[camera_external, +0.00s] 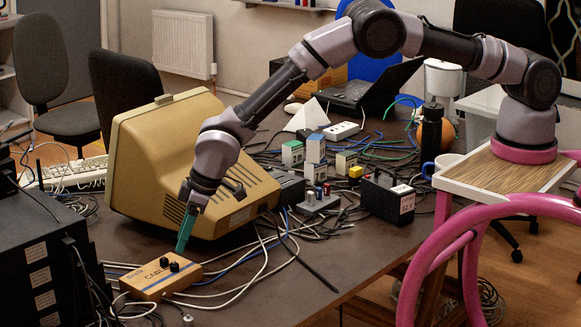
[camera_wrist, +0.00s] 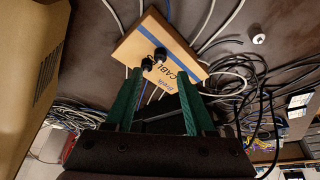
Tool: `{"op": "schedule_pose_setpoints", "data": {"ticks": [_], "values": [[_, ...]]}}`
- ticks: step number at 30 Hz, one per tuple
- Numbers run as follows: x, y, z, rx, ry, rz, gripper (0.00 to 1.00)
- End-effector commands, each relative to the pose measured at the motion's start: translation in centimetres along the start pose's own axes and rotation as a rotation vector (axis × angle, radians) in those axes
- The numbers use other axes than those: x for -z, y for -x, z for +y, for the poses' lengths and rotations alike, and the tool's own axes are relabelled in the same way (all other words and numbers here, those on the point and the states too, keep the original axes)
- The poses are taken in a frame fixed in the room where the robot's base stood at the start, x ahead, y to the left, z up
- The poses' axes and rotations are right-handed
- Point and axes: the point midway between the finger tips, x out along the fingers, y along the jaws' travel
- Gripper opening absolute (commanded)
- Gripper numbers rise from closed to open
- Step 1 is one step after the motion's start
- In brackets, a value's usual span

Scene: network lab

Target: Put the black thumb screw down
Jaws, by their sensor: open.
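Two black thumb screws stand on top of the tan "CABLE" box (camera_external: 160,277); one black thumb screw (camera_external: 164,262) is to the left of the other black thumb screw (camera_external: 174,267). In the wrist view they show as two dark knobs, one (camera_wrist: 147,64) nearer and one (camera_wrist: 160,54) farther, on the box (camera_wrist: 150,38). My gripper (camera_external: 182,247) has green fingers pointing down just above the box. In the wrist view my gripper (camera_wrist: 160,78) is open, its fingers apart with nothing held between them. I cannot tell whether the fingertips touch anything.
A beige monitor (camera_external: 180,165) stands close behind my gripper. Loose cables (camera_external: 265,262) spread right of the box. A black equipment stack (camera_external: 35,250) is on the left. A small silver piece (camera_wrist: 258,38) lies on the table, apart from the box.

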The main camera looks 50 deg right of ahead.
Motion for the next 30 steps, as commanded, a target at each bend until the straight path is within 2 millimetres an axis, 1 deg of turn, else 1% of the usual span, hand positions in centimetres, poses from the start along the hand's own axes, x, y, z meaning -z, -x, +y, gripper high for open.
{"op": "schedule_pose_setpoints", "data": {"ticks": [1, 3, 6, 9, 12, 20, 22, 23, 26, 29, 30], "values": [[0.1, 1.3, 0.0, 0.001, 0.000, 0.002, 0.55], [0.1, 2.8, 0.0, 0.000, 0.001, 0.001, 0.55], [0.0, 4.4, 0.0, 0.000, 0.001, 0.001, 0.55], [0.0, 5.6, 0.0, 0.000, 0.001, 0.000, 0.55], [0.0, 6.2, 0.0, 0.000, 0.001, 0.000, 0.55], [-0.1, 6.5, 0.0, 0.000, 0.000, -0.001, 0.55], [0.1, 6.9, 0.5, -0.001, -0.007, 0.001, 0.55], [0.4, 7.4, 0.9, -0.002, -0.014, 0.003, 0.55], [1.4, 10.6, 3.8, -0.006, -0.065, 0.014, 0.55], [2.4, 16.2, 8.7, -0.012, -0.152, 0.027, 0.55], [2.5, 18.8, 10.9, -0.015, -0.191, 0.034, 0.55]]}}
